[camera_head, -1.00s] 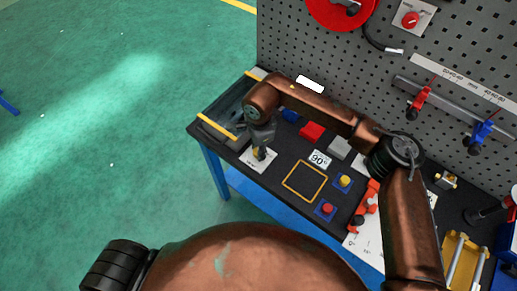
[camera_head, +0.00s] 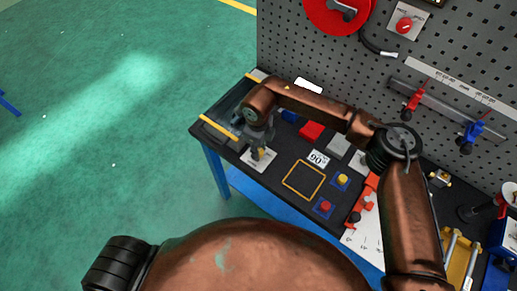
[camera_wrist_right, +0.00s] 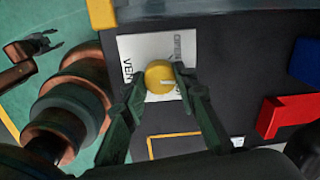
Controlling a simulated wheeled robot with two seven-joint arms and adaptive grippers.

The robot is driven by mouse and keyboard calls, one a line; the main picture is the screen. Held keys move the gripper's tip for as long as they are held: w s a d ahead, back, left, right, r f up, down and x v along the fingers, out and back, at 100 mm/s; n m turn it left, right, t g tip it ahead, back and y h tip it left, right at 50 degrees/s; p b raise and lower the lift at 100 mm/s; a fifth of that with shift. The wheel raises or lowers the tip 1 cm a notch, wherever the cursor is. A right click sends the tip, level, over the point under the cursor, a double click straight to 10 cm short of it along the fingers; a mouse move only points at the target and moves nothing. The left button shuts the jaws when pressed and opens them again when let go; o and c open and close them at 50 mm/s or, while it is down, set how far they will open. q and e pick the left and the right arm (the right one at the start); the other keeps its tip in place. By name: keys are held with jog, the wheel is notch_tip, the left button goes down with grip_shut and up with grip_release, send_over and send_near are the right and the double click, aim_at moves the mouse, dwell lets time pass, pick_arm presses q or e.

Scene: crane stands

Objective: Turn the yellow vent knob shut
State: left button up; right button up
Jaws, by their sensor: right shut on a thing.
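The yellow vent knob (camera_wrist_right: 159,77) is round, with a pale line on its top running toward the right. It sits on a white card (camera_wrist_right: 128,46) lettered "OPEN" and partly hidden "VENT". My right gripper (camera_wrist_right: 160,80) is shut on the knob, one dark finger on each side, in the right wrist view. In the head view my right gripper (camera_head: 259,148) reaches down over the white card (camera_head: 249,162), and mostly hides the knob. My left gripper (camera_wrist_right: 50,42) hangs apart over the green floor in the right wrist view, its fingers spread and empty.
A tray with yellow-edged ends (camera_head: 218,127) stands close left of the knob. A red block (camera_head: 311,131) and a blue block (camera_head: 289,116) lie to the right. A yellow-outlined square (camera_head: 303,180) on the dark bench is bare. A pegboard (camera_head: 300,45) rises behind.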

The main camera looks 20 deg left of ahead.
jog(key=m+p, duration=0.1)
jog(key=m, duration=0.3)
jog(key=shift+r, duration=0.1)
jog(key=shift+m+p, duration=0.65)
jog(key=shift+m, duration=0.95)
jog(key=o, duration=1.1)
jog(key=shift+o, duration=0.2)
jog(key=shift+r, duration=0.1)
notch_tip(320, 180, up, 12)
jog(key=shift+a+f, duration=0.15)
jog(key=shift+f, duration=0.05)
